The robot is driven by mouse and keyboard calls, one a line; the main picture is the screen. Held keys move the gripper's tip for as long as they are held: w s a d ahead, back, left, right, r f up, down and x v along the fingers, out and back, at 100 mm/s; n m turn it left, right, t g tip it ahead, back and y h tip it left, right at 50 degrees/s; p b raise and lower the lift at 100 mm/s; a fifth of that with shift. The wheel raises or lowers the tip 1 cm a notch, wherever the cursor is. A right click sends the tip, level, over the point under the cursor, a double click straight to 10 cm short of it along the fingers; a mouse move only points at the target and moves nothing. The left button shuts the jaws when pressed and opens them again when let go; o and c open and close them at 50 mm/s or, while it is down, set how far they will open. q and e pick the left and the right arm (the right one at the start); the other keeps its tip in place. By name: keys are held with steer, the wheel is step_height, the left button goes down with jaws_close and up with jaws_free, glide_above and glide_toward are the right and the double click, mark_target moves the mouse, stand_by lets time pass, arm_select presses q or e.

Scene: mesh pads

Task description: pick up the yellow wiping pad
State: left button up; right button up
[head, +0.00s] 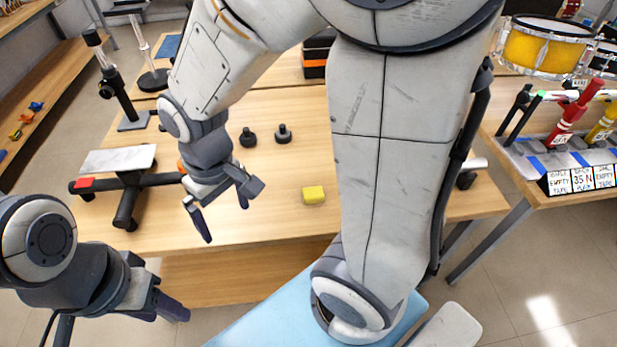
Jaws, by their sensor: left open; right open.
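The yellow wiping pad (314,195) is a small block lying on the wooden table (285,222), near its front edge. My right gripper (222,214) is open and empty, to the left of the pad and apart from it, pointing down over the table. My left gripper (165,308) is at the lower left, in front of the table edge and away from the pad. It is open, with nothing seen in it; its fingers partly overlap in this view.
A dark stand with a pale plate (118,159) is left of my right gripper. Two small black knobs (283,134) (248,138) stand behind the pad. A pole stand (130,115) is at the back left. My large arm link hides the table right of the pad.

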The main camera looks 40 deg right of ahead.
steer(key=w+d+f+m, duration=0.1)
steer(key=w+d+m, duration=0.1)
steer(key=w+d, duration=0.3)
steer(key=m+p, duration=0.3)
steer(key=m, duration=0.4)
glide_above(313, 192)
steer(key=shift+h, duration=0.3)
steer(key=f, duration=1.2)
steer(key=shift+w+d+f, duration=0.15)
steer(key=shift+w+f, duration=0.05)
steer(key=shift+w, duration=0.05)
steer(key=f, duration=0.3)
steer(key=f+p, duration=0.1)
steer(key=shift+s+a+f, duration=0.2)
steer(key=shift+s, duration=0.1)
steer(key=shift+f, duration=0.65)
steer(key=c, duration=1.3)
steer(key=shift+o, duration=0.2)
steer(key=shift+r, duration=0.1)
